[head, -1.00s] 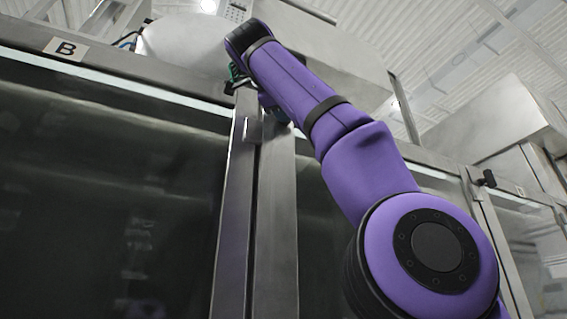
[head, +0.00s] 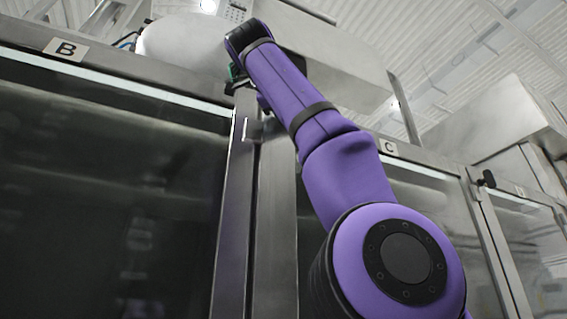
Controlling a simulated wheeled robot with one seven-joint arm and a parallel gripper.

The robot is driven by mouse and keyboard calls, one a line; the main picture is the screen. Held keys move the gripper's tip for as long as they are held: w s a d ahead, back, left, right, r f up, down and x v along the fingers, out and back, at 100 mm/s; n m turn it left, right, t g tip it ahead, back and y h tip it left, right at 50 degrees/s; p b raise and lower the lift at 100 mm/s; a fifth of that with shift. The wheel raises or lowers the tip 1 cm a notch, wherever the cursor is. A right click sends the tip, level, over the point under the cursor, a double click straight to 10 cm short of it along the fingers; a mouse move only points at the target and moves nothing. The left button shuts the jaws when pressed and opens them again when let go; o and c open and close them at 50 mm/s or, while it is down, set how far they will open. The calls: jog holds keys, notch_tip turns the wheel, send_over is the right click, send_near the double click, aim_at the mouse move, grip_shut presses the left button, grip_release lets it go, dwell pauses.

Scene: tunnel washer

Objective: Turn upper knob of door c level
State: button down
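Door C, with its label plate (head: 388,147), is the glass-fronted door right of the central steel post. Its glass (head: 425,190) shows right of my purple arm, which covers its left part. My gripper (head: 236,82) is at the top of the post between doors B and C, small and mostly hidden behind my wrist. A dark and green part shows there. I cannot tell whether its fingers are open or shut, or touch a knob. No knob shows clearly there. A black knob (head: 487,179) sticks out at the top of the post right of door C.
Door B (head: 110,190) fills the left, with its label (head: 66,49) on the top rail. A steel bracket (head: 252,130) juts from the central post (head: 275,220) below my wrist. A large white rounded housing (head: 185,45) stands behind the rail.

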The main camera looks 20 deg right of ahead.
jog(key=shift+s, duration=0.1)
dwell(0.7)
jog(key=c, duration=1.2)
grip_release()
jog(key=shift+o, duration=0.2)
